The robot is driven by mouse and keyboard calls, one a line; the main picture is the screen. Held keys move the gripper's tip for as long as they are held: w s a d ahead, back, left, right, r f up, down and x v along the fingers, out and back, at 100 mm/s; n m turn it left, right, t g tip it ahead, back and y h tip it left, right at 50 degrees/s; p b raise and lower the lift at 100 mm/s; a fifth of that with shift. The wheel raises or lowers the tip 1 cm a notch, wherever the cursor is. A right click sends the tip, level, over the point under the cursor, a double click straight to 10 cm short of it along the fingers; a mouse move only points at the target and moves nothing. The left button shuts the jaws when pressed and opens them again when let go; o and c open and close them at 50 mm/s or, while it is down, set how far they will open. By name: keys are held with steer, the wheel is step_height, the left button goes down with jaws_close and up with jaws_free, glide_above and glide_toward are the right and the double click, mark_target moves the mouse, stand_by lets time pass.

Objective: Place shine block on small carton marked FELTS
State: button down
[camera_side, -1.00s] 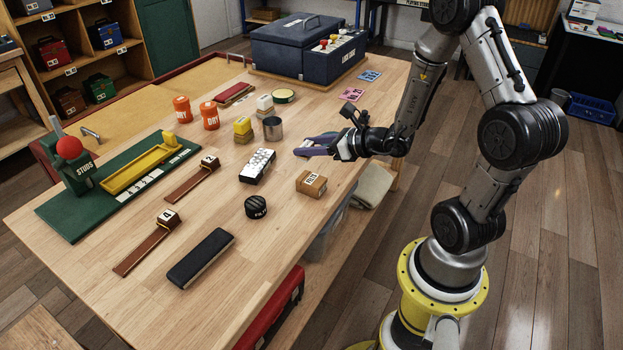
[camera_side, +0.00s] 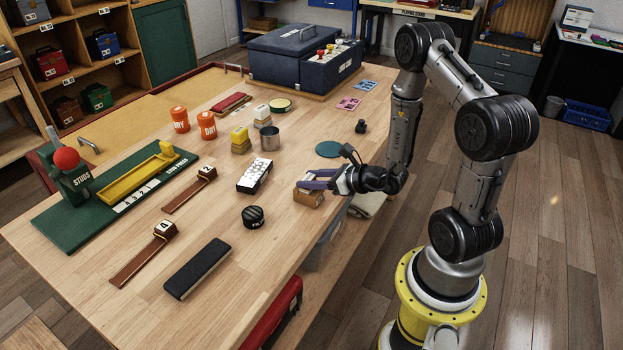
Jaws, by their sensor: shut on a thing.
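The small carton marked FELTS (camera_side: 308,200) is a brown box on the tabletop near the table's right edge. My gripper (camera_side: 313,182) is directly above it, its purple fingers overlapping the carton's top in the picture. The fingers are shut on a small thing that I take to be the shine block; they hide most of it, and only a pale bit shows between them. I cannot tell whether the held thing touches the carton top. The carton's top label is covered from this view.
A black-and-white block (camera_side: 255,176) and a round black tin (camera_side: 253,217) stand left of the carton. A metal cup (camera_side: 270,139), a teal disc (camera_side: 329,149) and a small black object (camera_side: 361,126) lie farther back. A long black bar (camera_side: 198,268) lies in front.

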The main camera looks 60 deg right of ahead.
steer(key=shift+f, duration=0.2)
steer(key=shift+c, duration=1.7)
jaws_free()
steer(key=shift+r, duration=0.2)
